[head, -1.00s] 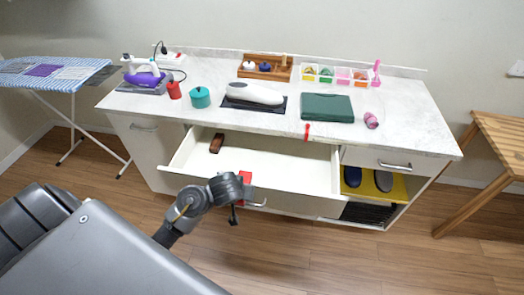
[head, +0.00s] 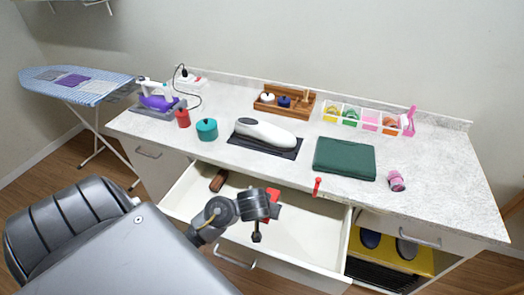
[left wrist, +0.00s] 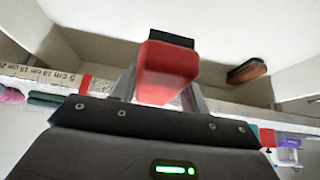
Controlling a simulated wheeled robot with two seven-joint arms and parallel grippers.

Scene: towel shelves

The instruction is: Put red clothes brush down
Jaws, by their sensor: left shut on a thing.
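My left gripper (head: 270,208) is over the front part of the open white drawer (head: 310,232). It is shut on the red clothes brush (head: 274,198), which is partly hidden behind the gripper in the head view. In the left wrist view the brush's red body (left wrist: 167,72) sits between the two fingers, with a dark part at its far end. I cannot tell whether the brush touches the drawer floor. My right gripper is not in view.
A brown brush (head: 218,181) lies at the drawer's left end; the drawer's middle and right are clear. On the counter (head: 440,190) are a green folded case (head: 345,158), a white device (head: 265,133), a teal pot (head: 207,129) and an iron (head: 160,102).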

